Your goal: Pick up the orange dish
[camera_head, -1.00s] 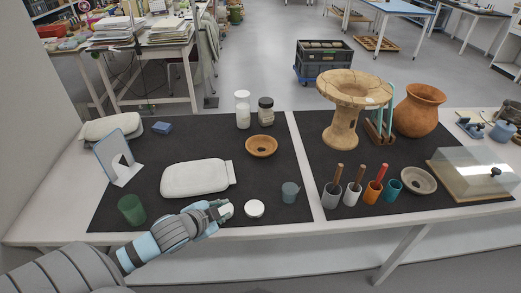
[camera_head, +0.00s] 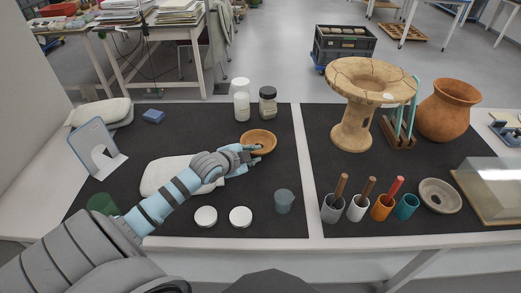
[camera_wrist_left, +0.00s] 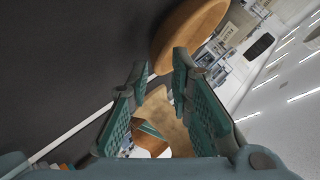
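The orange dish (camera_head: 258,138) is a shallow round bowl with a dark spot in its middle, on the dark mat left of the white divider strip. My left gripper (camera_head: 256,151) is at its near side, fingertips at the rim. In the left wrist view the dish (camera_wrist_left: 185,30) looms at the top, just beyond the fingertips. The left gripper's two green-padded fingers (camera_wrist_left: 160,62) are spread apart there, with the rim close to them. I cannot tell whether either finger touches it. My right gripper is out of view.
Two white round lids (camera_head: 240,216) and a grey-blue cup (camera_head: 284,201) lie near the front. A white padded block (camera_head: 165,177) is partly under my left arm. Jars (camera_head: 268,102) stand behind the dish. A pedestal vessel (camera_head: 352,125) stands to the right.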

